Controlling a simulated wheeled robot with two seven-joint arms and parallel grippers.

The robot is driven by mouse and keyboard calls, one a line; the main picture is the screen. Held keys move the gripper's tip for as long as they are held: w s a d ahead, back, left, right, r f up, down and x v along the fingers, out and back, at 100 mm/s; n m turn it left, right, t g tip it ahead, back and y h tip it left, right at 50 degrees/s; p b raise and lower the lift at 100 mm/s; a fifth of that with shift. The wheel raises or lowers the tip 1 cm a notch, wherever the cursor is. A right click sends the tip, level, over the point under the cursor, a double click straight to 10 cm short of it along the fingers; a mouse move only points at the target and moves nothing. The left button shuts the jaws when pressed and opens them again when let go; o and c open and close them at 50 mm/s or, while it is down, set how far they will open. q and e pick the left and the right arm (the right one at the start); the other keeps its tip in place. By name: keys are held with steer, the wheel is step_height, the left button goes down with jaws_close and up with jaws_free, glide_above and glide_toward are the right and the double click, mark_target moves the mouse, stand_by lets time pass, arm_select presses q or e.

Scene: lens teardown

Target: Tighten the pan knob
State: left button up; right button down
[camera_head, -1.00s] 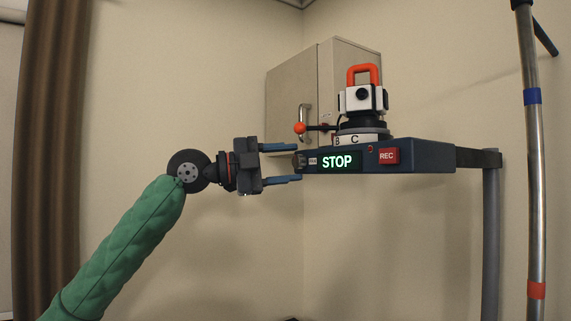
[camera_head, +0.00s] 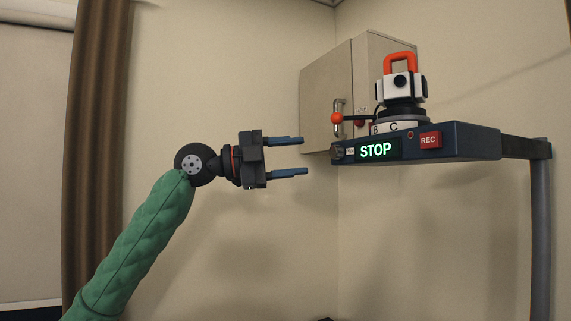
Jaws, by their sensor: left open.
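A dark blue control box (camera_head: 470,143) is held on a bracket at the right, with a lit STOP display (camera_head: 376,150) and a red REC button (camera_head: 430,140). A small dark knob (camera_head: 337,152) sits on its left end; I take it for the pan knob, though no label for it is readable. My left gripper (camera_head: 304,156) is open and empty, its two blue fingers pointing right. The fingertips stop short of the knob, with a clear gap, one finger above and one below the knob's height. My right gripper is not in view.
A white camera head (camera_head: 400,90) with an orange handle stands on a round base on the box. A lever with an orange ball (camera_head: 337,118) sticks out left above the knob. A wall cabinet (camera_head: 328,80) is behind. The space below the box looks clear.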

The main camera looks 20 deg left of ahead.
arm_select(q)
steer(key=shift+s+a, duration=0.3)
steer(key=shift+a, duration=0.3)
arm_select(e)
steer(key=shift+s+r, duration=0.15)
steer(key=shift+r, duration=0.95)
